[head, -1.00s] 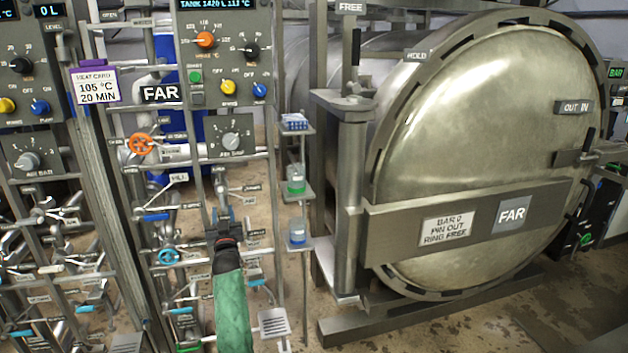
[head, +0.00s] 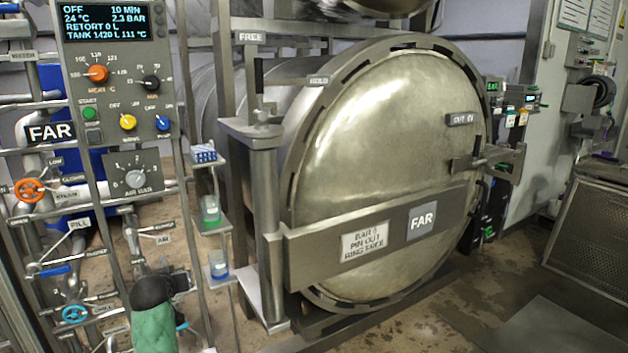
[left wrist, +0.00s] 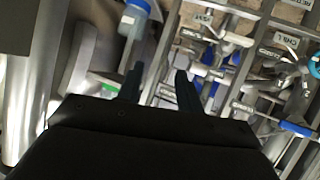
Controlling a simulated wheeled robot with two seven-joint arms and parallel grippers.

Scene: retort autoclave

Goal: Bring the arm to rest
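My left arm, in a green sleeve with a dark wrist, comes up from the bottom edge of the head view. Its left gripper (head: 178,284) is in front of the lower pipes of the FAR panel (head: 92,60), left of the retort door; the fingers are hard to make out there. In the left wrist view the two dark fingers of the left gripper (left wrist: 159,72) stand apart with nothing held between them. Pipes and valve handles lie beyond the fingertips; I cannot tell how close. My right gripper is not in view.
The shut round retort door (head: 385,150) fills the middle of the head view. Small shelves with a green-based cup (head: 210,212) and a blue-based cup (head: 218,264) stand beside the panel. A perforated metal crate (head: 600,235) is at the right. Floor shows at lower right.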

